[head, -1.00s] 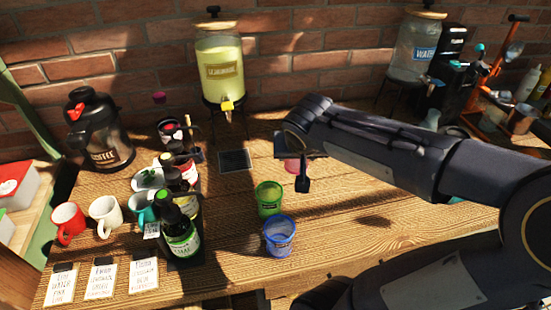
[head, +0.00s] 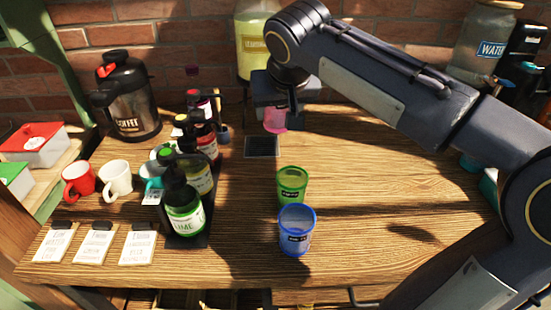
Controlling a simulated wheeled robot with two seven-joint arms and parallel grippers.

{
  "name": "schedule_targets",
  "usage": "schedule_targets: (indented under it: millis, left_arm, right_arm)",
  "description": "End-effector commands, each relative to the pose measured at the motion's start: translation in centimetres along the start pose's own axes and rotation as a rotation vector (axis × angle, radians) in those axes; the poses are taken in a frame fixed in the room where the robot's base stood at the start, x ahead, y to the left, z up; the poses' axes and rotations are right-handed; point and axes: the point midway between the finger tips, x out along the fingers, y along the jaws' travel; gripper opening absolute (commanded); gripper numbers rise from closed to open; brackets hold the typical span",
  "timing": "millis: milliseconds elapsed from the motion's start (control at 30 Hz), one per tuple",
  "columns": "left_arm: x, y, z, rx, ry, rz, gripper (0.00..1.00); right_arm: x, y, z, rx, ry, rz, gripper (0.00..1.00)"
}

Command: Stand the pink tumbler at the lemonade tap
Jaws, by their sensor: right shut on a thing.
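The pink tumbler (head: 275,121) is upright in my right gripper (head: 284,108), which is shut on it. It is close to the right back corner of the dark drip mat (head: 262,146). I cannot tell whether its base touches the table. The lemonade dispenser (head: 254,45) stands behind at the wall, partly covered by my right arm, and its tap is hidden. My left gripper is not in view.
A green tumbler (head: 292,186) and a blue tumbler (head: 296,232) stand in front of the mat. Syrup bottles (head: 185,207), mugs (head: 115,180) and a coffee urn (head: 131,100) are on the left. A water dispenser (head: 485,45) stands back right. The table's right middle is clear.

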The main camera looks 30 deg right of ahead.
Motion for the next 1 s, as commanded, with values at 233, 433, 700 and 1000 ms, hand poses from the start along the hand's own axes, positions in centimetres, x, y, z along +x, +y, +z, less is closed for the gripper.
schedule_targets:
  millis: [233,433,700,1000]
  left_arm:
    - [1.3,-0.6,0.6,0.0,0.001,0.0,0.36]
    - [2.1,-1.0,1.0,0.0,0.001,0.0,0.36]
    - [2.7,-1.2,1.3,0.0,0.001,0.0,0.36]
    - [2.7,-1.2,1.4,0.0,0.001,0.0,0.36]
  right_arm:
    - [2.6,-1.8,1.4,-0.032,-0.002,-0.017,0.33]
    - [6.7,-1.7,4.0,-0.032,-0.001,-0.016,0.33]
    - [10.2,-1.7,6.2,-0.03,0.0,-0.017,0.33]
    - [12.2,-1.8,6.4,-0.028,0.001,-0.018,0.33]
